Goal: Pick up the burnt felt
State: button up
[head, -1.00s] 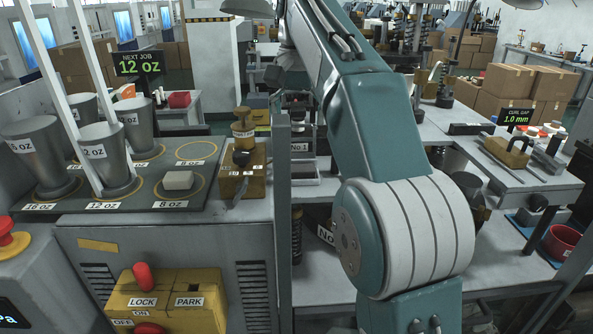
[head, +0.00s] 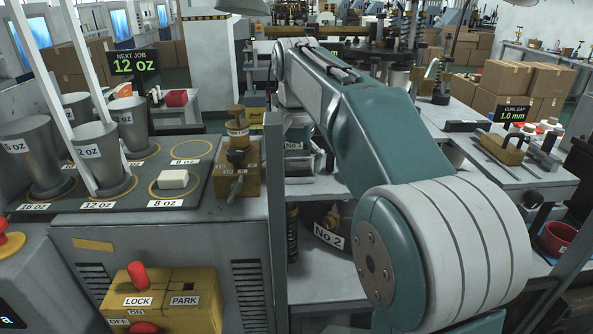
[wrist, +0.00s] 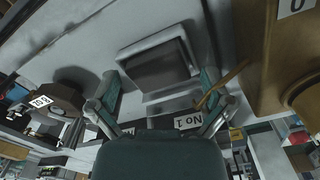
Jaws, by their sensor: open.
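In the wrist view, a pale grey block with a dark grey face (wrist: 158,66) lies ahead of my gripper. It may be the burnt felt, but I cannot tell for sure. My gripper (wrist: 160,79) is open, with one finger to the left of this block and one to the right. Nothing is visibly held, and I cannot tell whether the fingers touch it. A "No 1" label (wrist: 188,121) shows just below the block. In the head view my arm reaches toward the back, and my gripper cannot be made out.
A brown block (wrist: 285,60) stands close on the right in the wrist view. In the head view, a white block (head: 174,179) lies on the 8 oz circle beside metal cups (head: 103,160). A grey upright post (head: 275,200) borders the shelves. A "No 2" item (head: 329,237) sits below.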

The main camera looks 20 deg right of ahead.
aim_at(297, 166)
jog(key=shift+f, duration=0.15)
jog(key=c, duration=0.7)
notch_tip(297, 166, up, 9)
jog(key=shift+f, duration=0.1)
jog(key=shift+r, duration=0.5)
jog(key=shift+s+r, duration=0.1)
